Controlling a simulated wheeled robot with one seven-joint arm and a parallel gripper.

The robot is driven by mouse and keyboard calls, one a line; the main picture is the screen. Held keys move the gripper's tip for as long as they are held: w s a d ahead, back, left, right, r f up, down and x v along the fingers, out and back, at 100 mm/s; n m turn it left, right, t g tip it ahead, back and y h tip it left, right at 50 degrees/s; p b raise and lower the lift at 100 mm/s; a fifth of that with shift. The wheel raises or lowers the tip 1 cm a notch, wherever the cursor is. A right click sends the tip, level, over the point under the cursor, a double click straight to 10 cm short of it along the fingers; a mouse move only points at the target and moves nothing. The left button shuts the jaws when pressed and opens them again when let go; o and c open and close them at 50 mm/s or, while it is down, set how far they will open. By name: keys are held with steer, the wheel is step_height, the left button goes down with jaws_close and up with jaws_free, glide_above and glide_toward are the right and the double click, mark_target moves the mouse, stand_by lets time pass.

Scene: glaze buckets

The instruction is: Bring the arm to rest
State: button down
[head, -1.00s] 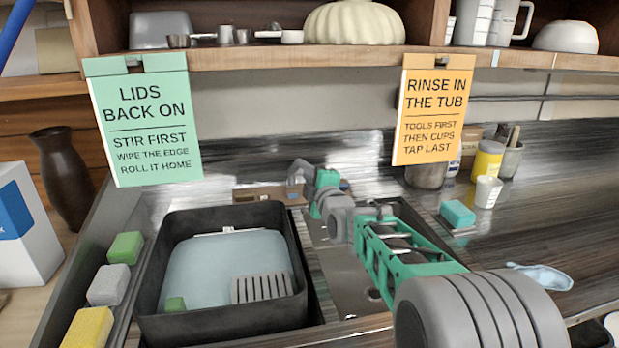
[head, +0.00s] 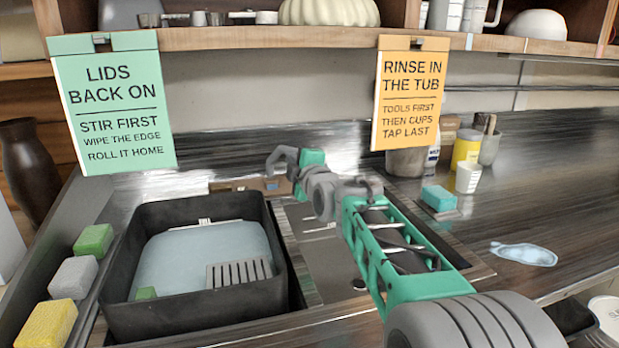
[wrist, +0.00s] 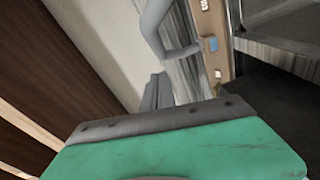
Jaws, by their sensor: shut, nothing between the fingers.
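My arm is green and grey and reaches from the lower right across the counter in the head view. My gripper (head: 280,163) is at its far end, shut and empty, beyond the back right corner of the black tub (head: 200,313). The gripper holds nothing. Whether it touches the back of the counter, I cannot tell.
The tub holds pale water, a grey slotted piece (head: 239,273) and a small green block (head: 146,293). Green, grey and yellow sponges (head: 45,325) line the left ledge. Cups and a yellow jar (head: 465,149) stand right. Two signs hang from the shelf (head: 230,38). Right counter is mostly clear.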

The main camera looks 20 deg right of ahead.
steer(key=s+d, duration=0.4)
steer(key=s, duration=0.5)
steer(key=s+a+f+m+g+p, duration=0.2)
steer(key=s+m+g+p, duration=0.1)
steer(key=s+p, duration=0.1)
steer(key=s+a+f+m+g+p, duration=0.2)
steer(key=s+m+g+p, duration=0.1)
steer(key=s+m+p, duration=0.1)
steer(key=s+a+f+m+g+p, duration=0.2)
steer(key=s+a+m+g+p, duration=0.1)
steer(key=s+p, duration=0.3)
steer(key=shift+s+a+f+h, duration=0.1)
steer(key=shift+s+f+h, duration=0.3)
steer(key=shift+s, duration=0.25)
steer(key=s+f+m+g+p, duration=0.1)
steer(key=s+m, duration=0.1)
steer(key=s, duration=0.2)
steer(key=s+f+m+g+p, duration=0.1)
steer(key=s+f+m+g, duration=0.1)
steer(key=s, duration=0.2)
steer(key=s+f+m+g+p, duration=0.1)
steer(key=s+m+g, duration=0.1)
steer(key=s, duration=0.3)
steer(key=shift+a+f+m+h+p, duration=0.15)
steer(key=shift+f+m+h+p, duration=0.15)
steer(key=shift+m+h, duration=0.1)
steer(key=shift+w, duration=0.1)
